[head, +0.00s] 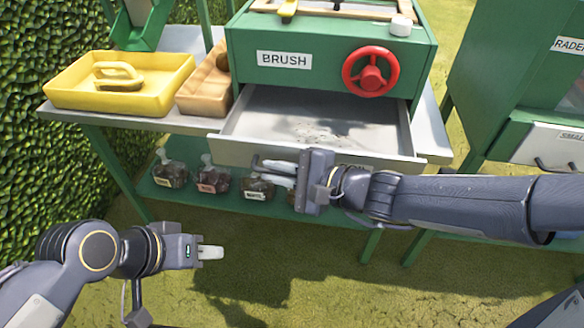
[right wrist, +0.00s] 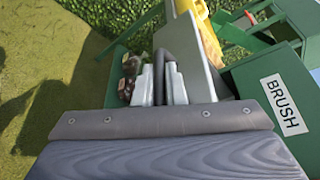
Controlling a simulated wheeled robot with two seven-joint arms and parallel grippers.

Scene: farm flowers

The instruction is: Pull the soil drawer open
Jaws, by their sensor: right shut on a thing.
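The soil drawer (head: 375,158) is a wide grey metal tray, standing out from under the green box labelled BRUSH. Its floor shows, with small dark specks and a shadow on it. My right gripper (head: 278,168) is at the left part of the drawer's front, shut on the dark handle. In the right wrist view, the handle (right wrist: 167,50) runs between its two pale fingers, beside the grey drawer front (right wrist: 196,50). My left gripper (head: 210,252) hangs low at the left, over the grass, apart from everything. Only one pale finger shows clearly, so its opening is unclear.
A red wheel (head: 371,72) is on the green box (head: 315,75). A yellow tray (head: 120,85) and a wooden box (head: 203,85) stand to its left. Several labelled jars (head: 213,182) sit on the lower shelf (head: 160,190). Another green cabinet (head: 510,80) stands at the right. The grass in front is clear.

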